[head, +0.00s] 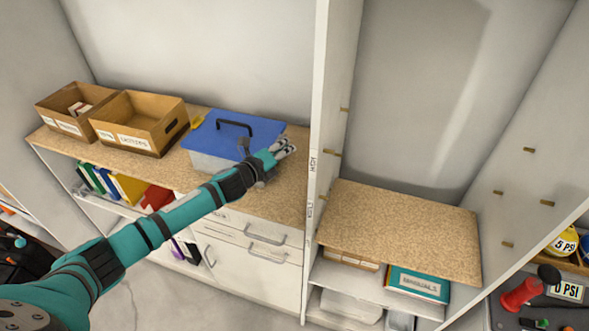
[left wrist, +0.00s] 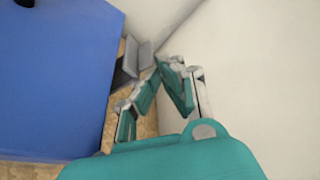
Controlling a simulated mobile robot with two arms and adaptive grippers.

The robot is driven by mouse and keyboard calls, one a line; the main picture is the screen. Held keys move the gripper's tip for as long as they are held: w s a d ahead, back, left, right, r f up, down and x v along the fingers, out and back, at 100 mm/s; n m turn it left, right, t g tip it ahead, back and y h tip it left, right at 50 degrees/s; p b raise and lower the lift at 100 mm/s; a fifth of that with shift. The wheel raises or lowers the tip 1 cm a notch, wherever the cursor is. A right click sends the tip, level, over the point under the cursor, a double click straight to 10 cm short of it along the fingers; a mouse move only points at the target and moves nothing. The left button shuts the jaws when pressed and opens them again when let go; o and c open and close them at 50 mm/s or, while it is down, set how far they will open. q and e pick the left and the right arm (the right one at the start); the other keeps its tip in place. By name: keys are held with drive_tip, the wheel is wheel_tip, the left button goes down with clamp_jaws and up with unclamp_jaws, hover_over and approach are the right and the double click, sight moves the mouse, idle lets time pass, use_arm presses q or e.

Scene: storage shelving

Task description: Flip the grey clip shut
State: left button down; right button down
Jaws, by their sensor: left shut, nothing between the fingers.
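A storage box with a blue lid (head: 262,130) and a black handle stands on the shelf top. Its lid (left wrist: 50,75) fills the left of the left wrist view. A dark grey clip (head: 243,146) shows at the lid's front edge in the head view. A grey flap-like clip (left wrist: 131,56) stands out from the lid's edge in the wrist view, just beyond my fingertips. My left gripper (head: 286,149) is at the box's right end, its fingertips (left wrist: 168,64) together and empty. I cannot tell whether it touches the clip. My forearm hides part of the box's front.
Two cardboard boxes (head: 141,142) stand left of the blue-lidded box. A tall white divider panel (head: 322,120) rises to the right of my gripper. Drawers with handles (head: 262,240) lie below. The lower wooden shelf (head: 400,225) at the right is bare.

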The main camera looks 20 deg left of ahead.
use_arm(q)
drive_tip(key=v, duration=1.2)
drive_tip(key=shift+f, duration=0.15)
